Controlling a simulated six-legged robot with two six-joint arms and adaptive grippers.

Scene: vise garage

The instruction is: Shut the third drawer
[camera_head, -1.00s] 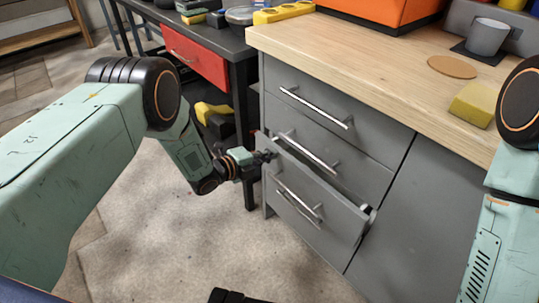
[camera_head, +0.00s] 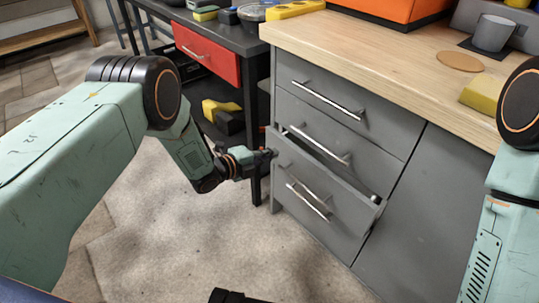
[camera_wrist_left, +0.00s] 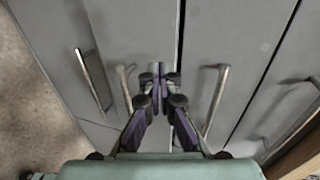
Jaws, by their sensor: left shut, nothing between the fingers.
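The third drawer (camera_head: 335,205) is the lowest in the grey cabinet, with a metal bar handle (camera_head: 307,200). It stands slightly open, with a narrow dark gap above its front. My left gripper (camera_head: 270,157) is shut and empty, with its tips at the upper left part of that drawer front. In the left wrist view the closed fingertips (camera_wrist_left: 157,76) point at the drawer front beside a handle (camera_wrist_left: 127,86); I cannot tell if they touch it. My right arm shows at the right edge, but its gripper is out of view.
The two upper drawers (camera_head: 375,120) look shut. A wooden worktop (camera_head: 390,62) covers the cabinet, with a yellow block and a grey cup (camera_head: 492,33) on it. A dark bench with a red drawer (camera_head: 205,52) stands left of the cabinet. The floor in front is mostly clear.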

